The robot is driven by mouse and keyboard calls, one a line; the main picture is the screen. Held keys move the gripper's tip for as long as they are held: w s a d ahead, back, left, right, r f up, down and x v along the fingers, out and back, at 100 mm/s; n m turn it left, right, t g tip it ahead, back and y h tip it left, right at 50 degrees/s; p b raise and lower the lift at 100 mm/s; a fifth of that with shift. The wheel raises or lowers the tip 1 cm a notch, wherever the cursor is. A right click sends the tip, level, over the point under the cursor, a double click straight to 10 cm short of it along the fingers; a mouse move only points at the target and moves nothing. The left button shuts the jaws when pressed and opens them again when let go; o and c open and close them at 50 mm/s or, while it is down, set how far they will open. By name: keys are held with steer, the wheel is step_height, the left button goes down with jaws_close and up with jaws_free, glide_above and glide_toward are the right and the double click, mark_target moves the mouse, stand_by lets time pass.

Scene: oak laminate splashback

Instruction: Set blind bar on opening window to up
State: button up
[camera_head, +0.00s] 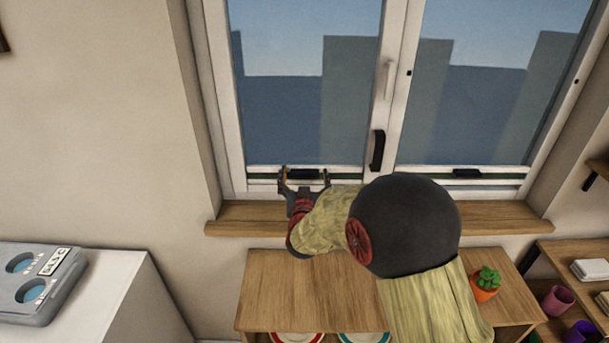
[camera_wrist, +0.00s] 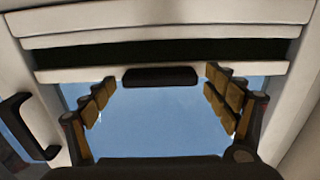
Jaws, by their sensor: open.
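The left window pane has a pale blind bar (camera_head: 350,168) across its bottom, just above the lower frame. A black grip tab (camera_head: 304,174) sits at its middle. My gripper (camera_head: 304,171) is open, with one finger on each side of the tab. In the wrist view the tab (camera_wrist: 160,77) lies between the open fingers, and the bar (camera_wrist: 80,75) runs across behind them. The fingers look apart from the tab's ends; whether they touch the bar is unclear. A dark strip lies along the bar in both views.
A black window handle (camera_head: 377,150) stands on the frame right of my gripper. The right pane has a similar black tab (camera_head: 467,173).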

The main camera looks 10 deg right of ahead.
steer(key=shift+w+d, duration=0.1)
steer(key=shift+w, duration=0.3)
steer(key=shift+c, duration=0.2)
steer(key=shift+r, duration=0.2)
steer(key=c, duration=1.5)
